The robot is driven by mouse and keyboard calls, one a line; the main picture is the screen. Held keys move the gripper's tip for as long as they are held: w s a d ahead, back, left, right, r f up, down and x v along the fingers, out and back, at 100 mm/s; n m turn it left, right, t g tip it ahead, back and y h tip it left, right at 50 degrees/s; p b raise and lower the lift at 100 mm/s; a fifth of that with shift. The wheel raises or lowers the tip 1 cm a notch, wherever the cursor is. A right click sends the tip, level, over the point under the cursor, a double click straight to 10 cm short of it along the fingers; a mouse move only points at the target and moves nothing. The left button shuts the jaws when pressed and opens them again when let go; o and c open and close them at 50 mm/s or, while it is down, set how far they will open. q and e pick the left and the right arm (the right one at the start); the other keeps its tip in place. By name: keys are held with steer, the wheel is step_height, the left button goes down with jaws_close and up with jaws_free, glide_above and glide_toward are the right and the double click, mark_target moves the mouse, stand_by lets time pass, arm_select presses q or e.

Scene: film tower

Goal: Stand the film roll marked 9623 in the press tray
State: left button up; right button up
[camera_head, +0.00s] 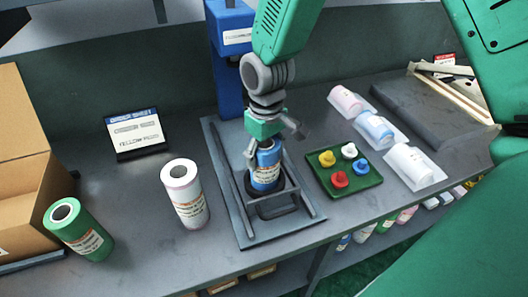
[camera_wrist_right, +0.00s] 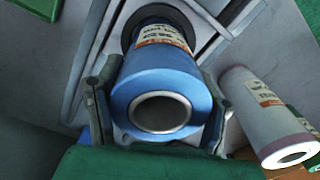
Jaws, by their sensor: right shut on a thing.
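A blue film roll (camera_head: 266,168) with a cream label stands roughly upright in the dark holder of the press tray (camera_head: 229,205). My left gripper is not in view.
A white roll (camera_head: 187,195) and a green roll (camera_head: 80,228) stand left of the tray, near a cardboard box (camera_head: 22,165). A sign (camera_head: 137,133) stands behind them. Right are a green tray of coloured caps (camera_head: 343,172) and several pale rolls on sheets (camera_head: 378,130). A blue column (camera_head: 228,70) rises behind.

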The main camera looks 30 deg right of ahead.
steer(key=shift+f, duration=0.55)
steer(key=o, duration=1.7)
steer(key=shift+r, duration=0.1)
steer(key=shift+r, duration=0.35)
step_height(320, 180, up, 11)
steer(key=shift+d, duration=0.1)
